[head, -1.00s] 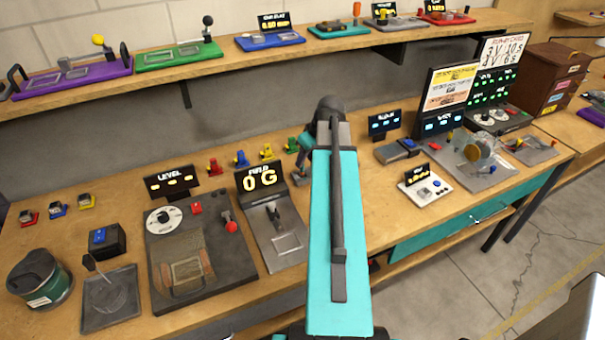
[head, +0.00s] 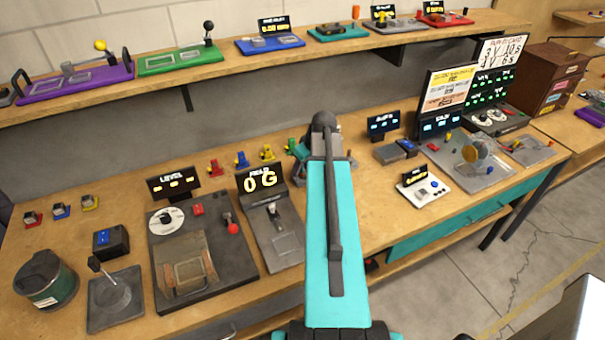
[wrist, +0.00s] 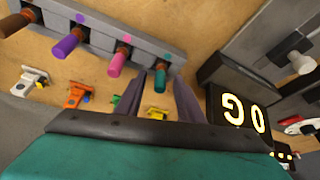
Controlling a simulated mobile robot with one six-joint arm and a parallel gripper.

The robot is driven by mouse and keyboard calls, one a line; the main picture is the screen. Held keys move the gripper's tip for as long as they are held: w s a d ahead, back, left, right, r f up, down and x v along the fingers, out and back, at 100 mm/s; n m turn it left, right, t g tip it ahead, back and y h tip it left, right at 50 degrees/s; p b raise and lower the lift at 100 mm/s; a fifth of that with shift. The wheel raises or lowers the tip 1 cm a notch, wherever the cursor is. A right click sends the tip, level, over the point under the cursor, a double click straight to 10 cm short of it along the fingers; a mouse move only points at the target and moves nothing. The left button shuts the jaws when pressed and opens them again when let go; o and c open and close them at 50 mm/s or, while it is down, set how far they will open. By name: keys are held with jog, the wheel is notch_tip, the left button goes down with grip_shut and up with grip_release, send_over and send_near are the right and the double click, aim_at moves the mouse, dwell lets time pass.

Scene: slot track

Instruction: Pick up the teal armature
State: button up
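The teal armature (wrist: 161,85) shows in the wrist view as a small teal cylinder with a copper-brown part, at the right end of a row on a grey rack (wrist: 125,30). My gripper (wrist: 160,77) is open, with its two dark fingers apart. The armature appears in the gap between the fingertips; I cannot tell how far it is beyond them, and no grip on it shows.
Pink (wrist: 119,60) and purple (wrist: 70,42) armatures stand beside it on the rack. Small coloured pieces, including a yellow one (wrist: 157,113), lie nearby. The field display (wrist: 242,112) reads 0 G, close on the right. A shelf (head: 180,88) runs above the bench.

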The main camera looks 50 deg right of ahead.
dwell(0.5)
grip_shut()
jog(key=shift+r, duration=0.15)
jog(key=shift+r+b, duration=0.85)
jog(key=shift+r, duration=0.45)
jog(key=shift+s+r, duration=0.1)
jog(key=shift+r, duration=0.15)
jog(key=s+a+b, duration=0.3)
jog(key=s+b, duration=0.2)
jog(key=s, duration=0.5)
jog(key=shift+r, duration=0.4)
jog(key=shift+s+a+b, duration=0.1)
jog(key=shift+s+b, duration=0.05)
jog(key=shift+b, duration=0.3)
